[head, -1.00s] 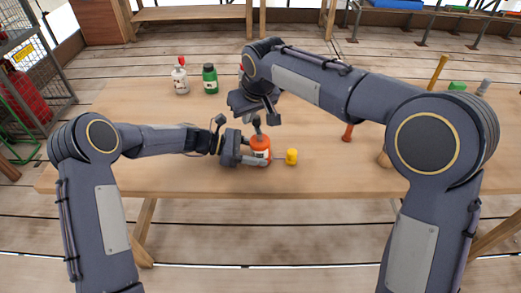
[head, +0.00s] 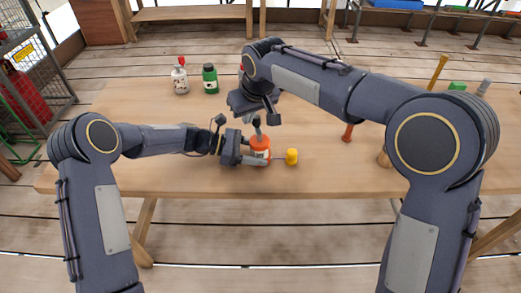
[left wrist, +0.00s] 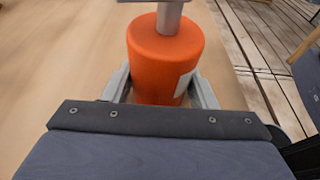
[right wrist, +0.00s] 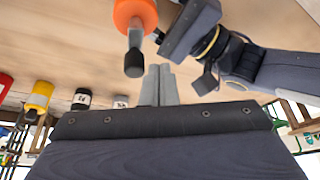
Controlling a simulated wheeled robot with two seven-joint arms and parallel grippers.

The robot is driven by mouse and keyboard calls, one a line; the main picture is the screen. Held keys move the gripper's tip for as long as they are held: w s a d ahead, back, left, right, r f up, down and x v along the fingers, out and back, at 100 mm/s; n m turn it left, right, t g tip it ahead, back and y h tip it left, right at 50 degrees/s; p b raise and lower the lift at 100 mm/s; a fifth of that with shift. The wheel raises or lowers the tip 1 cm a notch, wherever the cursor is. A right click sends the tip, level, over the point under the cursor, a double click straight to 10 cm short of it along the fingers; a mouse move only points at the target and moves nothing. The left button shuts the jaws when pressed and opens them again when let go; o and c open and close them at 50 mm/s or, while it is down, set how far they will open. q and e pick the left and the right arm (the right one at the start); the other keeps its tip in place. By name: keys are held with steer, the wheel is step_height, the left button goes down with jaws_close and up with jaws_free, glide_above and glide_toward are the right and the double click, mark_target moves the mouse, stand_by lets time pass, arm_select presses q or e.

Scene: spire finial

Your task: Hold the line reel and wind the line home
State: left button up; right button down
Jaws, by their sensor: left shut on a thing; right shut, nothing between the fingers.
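The line reel is an orange-red drum (head: 261,146) with a pale label, upright on the wooden table. My left gripper (head: 252,160) is shut around its sides; the left wrist view shows one finger on each side of the drum (left wrist: 165,60). A grey crank arm with a dark knob (right wrist: 134,62) is on top of the reel. My right gripper (right wrist: 158,85) is shut and empty, its fingertips just beside the knob, seemingly apart from it. A small yellow piece (head: 291,156) is on the table right of the reel, with a thin line seemingly between them.
A white bottle with a red cap (head: 180,76) and a green bottle (head: 210,79) stand behind on the left. A red-orange item (head: 348,132) and a tall yellow one (head: 437,72) are on the right, partly behind my right arm. The table's front edge is close to the reel.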

mark_target(252, 138)
steer(key=shift+f, duration=0.15)
steer(key=shift+f, duration=1.35)
steer(key=shift+w+d, duration=0.1)
steer(key=shift+w, duration=0.05)
steer(key=shift+w+d, duration=0.3)
steer(key=shift+w, duration=0.15)
steer(key=shift+w+d, duration=0.15)
steer(key=shift+w, duration=0.25)
steer(key=shift+s, duration=0.1)
stand_by(0.5)
steer(key=shift+s+a+r, duration=0.1)
steer(key=shift+s+a, duration=0.1)
steer(key=shift+a, duration=0.05)
step_height(252, 138, up, 7)
stand_by(0.7)
